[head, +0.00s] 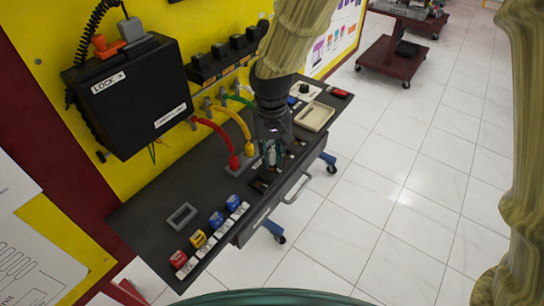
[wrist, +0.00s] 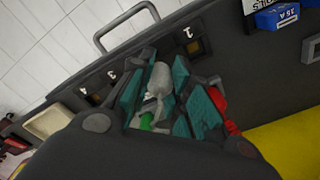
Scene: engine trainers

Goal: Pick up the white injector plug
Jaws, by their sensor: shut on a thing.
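My gripper (head: 271,152) is low over the dark bench shelf, pointing down. In the wrist view its teal finger pads (wrist: 166,100) are closed around the white injector plug (wrist: 158,80), a pale grey-white rounded piece. A bit of green (wrist: 147,121) shows below the plug, between the fingers. In the head view the plug is mostly hidden by the fingers. I cannot tell whether the plug is clear of the shelf.
Red (head: 234,162) and yellow (head: 249,148) plugs with hoses stand close left of my gripper. Fuse blocks (head: 217,220) line the shelf's near end. A beige tray (head: 314,117) sits to the right. A black box (head: 132,95) hangs on the yellow panel. Open tiled floor lies right.

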